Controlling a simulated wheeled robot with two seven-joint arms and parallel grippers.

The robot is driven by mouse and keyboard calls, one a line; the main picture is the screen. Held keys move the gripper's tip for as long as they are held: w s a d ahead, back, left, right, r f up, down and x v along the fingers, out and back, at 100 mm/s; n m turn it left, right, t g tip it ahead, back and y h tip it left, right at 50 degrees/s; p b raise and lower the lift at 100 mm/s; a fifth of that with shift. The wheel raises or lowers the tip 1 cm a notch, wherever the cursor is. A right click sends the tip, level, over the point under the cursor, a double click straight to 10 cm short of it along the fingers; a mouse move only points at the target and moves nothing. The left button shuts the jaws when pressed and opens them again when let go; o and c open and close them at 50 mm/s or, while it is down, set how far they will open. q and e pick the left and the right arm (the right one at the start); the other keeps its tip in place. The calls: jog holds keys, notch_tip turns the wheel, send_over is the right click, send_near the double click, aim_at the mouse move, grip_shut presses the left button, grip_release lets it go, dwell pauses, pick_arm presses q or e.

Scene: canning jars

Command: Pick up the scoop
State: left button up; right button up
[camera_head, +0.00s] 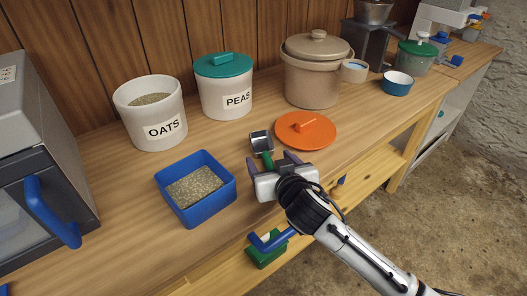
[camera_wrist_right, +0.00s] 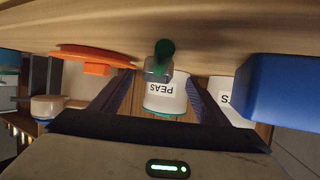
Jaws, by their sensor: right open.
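The scoop has a square metal head (camera_head: 260,141) and a green handle (camera_head: 267,159), and it is on the wooden counter between the blue tray and the orange lid. My right gripper (camera_head: 271,160) is open at the handle end, with one finger to either side of the handle in the head view. In the right wrist view, which is upside down, the green handle (camera_wrist_right: 163,52) points toward the camera between the two open fingers. I cannot tell whether the fingers touch it. My left gripper is not in view.
A blue tray (camera_head: 232,191) of grain stands left of the scoop, and an orange lid (camera_head: 318,139) lies to its right. Behind are the OATS jar (camera_head: 138,129), the PEAS jar (camera_head: 226,105) and a lidded crock (camera_head: 310,85). The counter's front edge is close below my gripper.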

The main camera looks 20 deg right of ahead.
aim_at(266, 153)
jog(key=x, duration=0.6)
jog(key=shift+w+d, duration=0.15)
jog(key=shift+w, duration=0.1)
jog(key=c, duration=1.3)
